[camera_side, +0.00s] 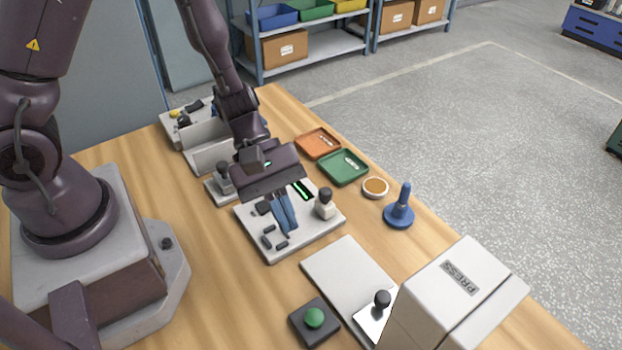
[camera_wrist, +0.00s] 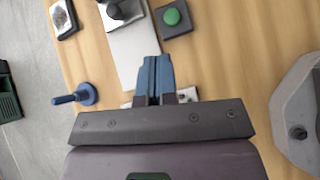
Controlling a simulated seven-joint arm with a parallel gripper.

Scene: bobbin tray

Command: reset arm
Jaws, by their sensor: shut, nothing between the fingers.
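My gripper (camera_side: 284,214) hangs above a white fixture plate (camera_side: 277,251) near the middle of the table. Its two blue fingers are together with nothing between them. In the wrist view the gripper (camera_wrist: 155,62) also shows shut, its fingertips over the pale board.
An orange tray (camera_side: 318,143), a green tray (camera_side: 343,167), a round dish (camera_side: 376,187) and a blue peg stand (camera_side: 399,213) line the far edge. A green button (camera_side: 314,318) and the white PRESS box (camera_side: 455,290) are in front. A grey bin (camera_side: 212,154) stands behind my gripper.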

